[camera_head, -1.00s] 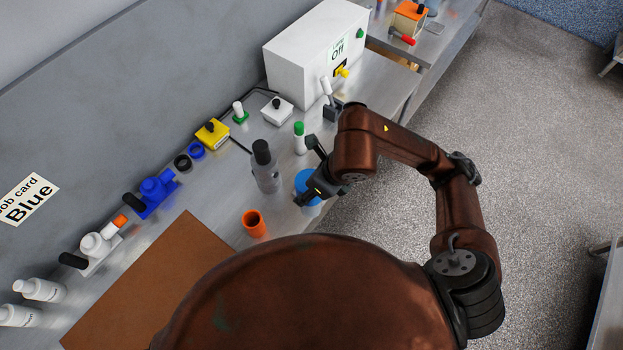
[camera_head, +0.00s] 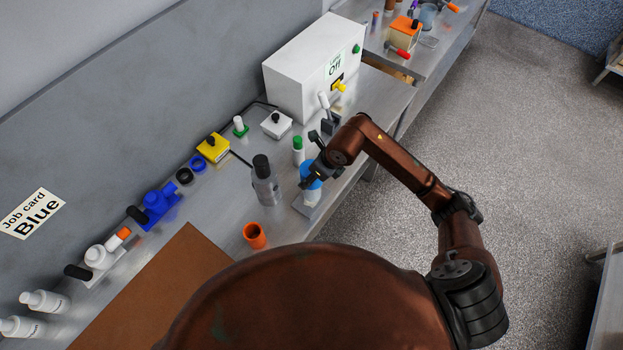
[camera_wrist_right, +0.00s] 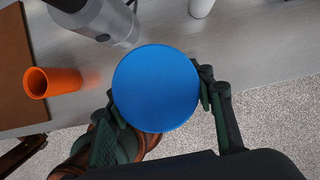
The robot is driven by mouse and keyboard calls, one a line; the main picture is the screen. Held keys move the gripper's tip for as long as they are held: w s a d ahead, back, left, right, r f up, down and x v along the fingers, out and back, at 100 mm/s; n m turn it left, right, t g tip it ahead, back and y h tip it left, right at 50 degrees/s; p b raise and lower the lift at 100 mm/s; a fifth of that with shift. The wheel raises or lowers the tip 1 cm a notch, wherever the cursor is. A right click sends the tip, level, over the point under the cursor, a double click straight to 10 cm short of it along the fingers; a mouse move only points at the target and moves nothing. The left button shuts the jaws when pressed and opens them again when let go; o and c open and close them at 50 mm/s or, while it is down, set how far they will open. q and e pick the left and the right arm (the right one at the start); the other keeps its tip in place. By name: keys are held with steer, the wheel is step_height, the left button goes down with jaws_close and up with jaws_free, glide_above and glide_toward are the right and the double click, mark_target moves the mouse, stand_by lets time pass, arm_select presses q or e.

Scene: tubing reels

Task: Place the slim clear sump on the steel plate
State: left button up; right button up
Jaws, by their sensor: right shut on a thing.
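My right gripper (camera_head: 312,178) is shut on a blue-topped piece (camera_head: 314,188) at the front edge of the bench. A pale, clear-looking body (camera_head: 311,199) shows below the blue. In the right wrist view the round blue top (camera_wrist_right: 156,88) sits between the fingers of the right gripper (camera_wrist_right: 165,108) and hides what is under it. A pale flat patch (camera_head: 304,211) lies beneath the piece; I cannot tell whether it is the steel plate, or whether the piece touches it. My left gripper is not in view.
A grey black-capped bottle (camera_head: 265,183) stands close left of the held piece, and a green-capped bottle (camera_head: 298,151) just behind. An orange cup (camera_head: 255,235) is nearer. A white box (camera_head: 310,68) stands behind. A second bench (camera_head: 452,40) lies beyond, holding an orange-topped box (camera_head: 404,36).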

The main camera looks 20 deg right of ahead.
step_height(320, 180, down, 2)
steer(key=shift+f+p, duration=0.15)
steer(key=shift+p, duration=0.45)
steer(key=shift+f, duration=0.35)
steer(key=shift+f, duration=0.15)
steer(key=o, duration=1.7)
steer(key=b+v, duration=0.2)
steer(key=v, duration=1)
steer(key=shift+w+b, duration=0.1)
steer(key=shift+b, duration=0.3)
